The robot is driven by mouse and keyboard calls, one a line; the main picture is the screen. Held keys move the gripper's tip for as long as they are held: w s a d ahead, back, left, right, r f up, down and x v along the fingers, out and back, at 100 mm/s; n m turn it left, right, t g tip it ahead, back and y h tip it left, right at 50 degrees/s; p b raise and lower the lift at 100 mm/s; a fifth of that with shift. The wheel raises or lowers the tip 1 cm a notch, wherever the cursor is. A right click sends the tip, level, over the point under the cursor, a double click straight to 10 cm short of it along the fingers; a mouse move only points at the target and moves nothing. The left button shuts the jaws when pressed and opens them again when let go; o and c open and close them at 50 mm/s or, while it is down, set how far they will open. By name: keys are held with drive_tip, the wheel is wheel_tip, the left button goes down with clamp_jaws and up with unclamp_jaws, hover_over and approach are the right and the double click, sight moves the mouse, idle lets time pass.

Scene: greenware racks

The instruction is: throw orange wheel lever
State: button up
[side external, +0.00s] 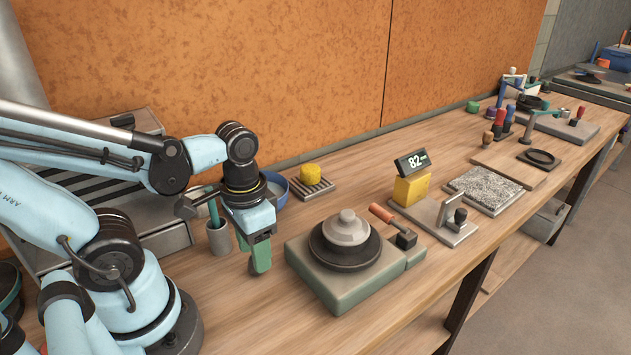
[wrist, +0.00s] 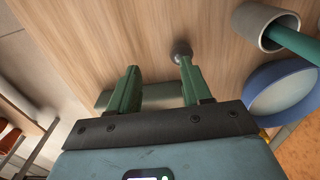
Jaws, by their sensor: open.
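The orange lever handle (side external: 381,213) is on the right side of the pottery wheel in the side view. It slants up and left from a dark pivot block (side external: 405,238). The wheel has a grey-green base (side external: 322,281), a black disc and a grey rounded piece (side external: 346,229) on top. My gripper (side external: 261,268) points down over the bench, left of the wheel and well apart from the lever. In the wrist view my gripper (wrist: 158,72) has its green fingers apart with nothing between them. The lever is not recognisable in that view.
A grey cup (side external: 219,239) with a green tool and a blue bowl (side external: 283,189) stand behind my gripper. A yellow sponge (side external: 310,170) sits on a small rack. A yellow block with an "82" display (side external: 411,188) stands beyond the lever. Bare bench lies in front of the wheel.

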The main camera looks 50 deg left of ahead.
drive_tip(key=shift+s+d+r, duration=0.3)
drive_tip(key=shift+d+r, duration=0.2)
drive_tip(key=shift+d, duration=0.25)
drive_tip(key=shift+s+d+r, duration=0.3)
drive_tip(key=shift+d+r, duration=0.2)
drive_tip(key=shift+d, duration=0.25)
drive_tip(key=w+a+r+t, duration=0.1)
drive_tip(key=w+r+t, duration=0.1)
drive_tip(key=w, duration=0.3)
drive_tip(key=w+a+r+t, duration=0.1)
drive_tip(key=w+r+t, duration=0.2)
drive_tip(key=w+t, duration=0.2)
drive_tip(key=shift+w+a, duration=0.25)
drive_tip(key=shift+w, duration=0.1)
